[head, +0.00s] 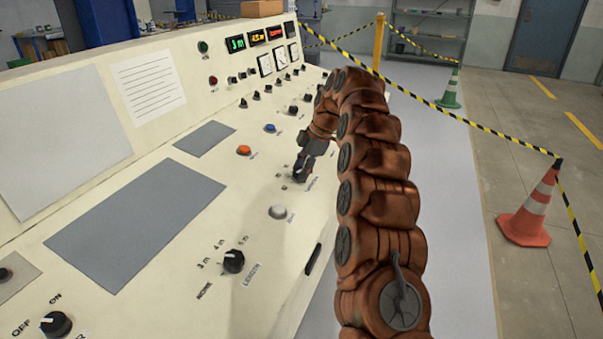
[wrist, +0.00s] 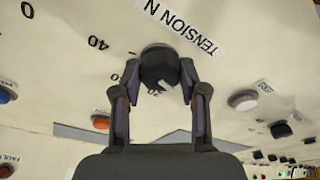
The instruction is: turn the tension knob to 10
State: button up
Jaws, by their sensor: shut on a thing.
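The tension knob (wrist: 160,66) is a dark round knob on the cream panel in the wrist view, beside a label reading "TENSION N". Scale numbers such as 40, and a 0 farther left, are printed around it. My gripper (wrist: 158,92) has a finger on each side of the knob and is shut on it. In the head view my gripper (head: 301,172) is at the panel's right part, and it hides most of the knob. The knob's pointer and the exact value it points at cannot be made out.
The cream console (head: 140,255) carries an orange button (head: 244,150), a blue button (head: 270,128), a white button (head: 278,212) and a length knob (head: 233,261). Lit displays (head: 257,38) stand at the back. A traffic cone (head: 530,210) and striped tape are on the right.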

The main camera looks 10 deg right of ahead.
dwell(0.4)
jog(key=o, duration=1.1)
jog(key=shift+o, duration=0.2)
jog(key=shift+r, duration=0.1)
jog(key=w+v, duration=0.1)
jog(key=v, duration=0.5)
jog(key=shift+s+d+r, duration=0.25)
jog(key=shift+s+r, duration=0.15)
jog(key=shift+r, duration=0.05)
jog(key=shift+s+r, duration=0.15)
jog(key=shift+r, duration=0.05)
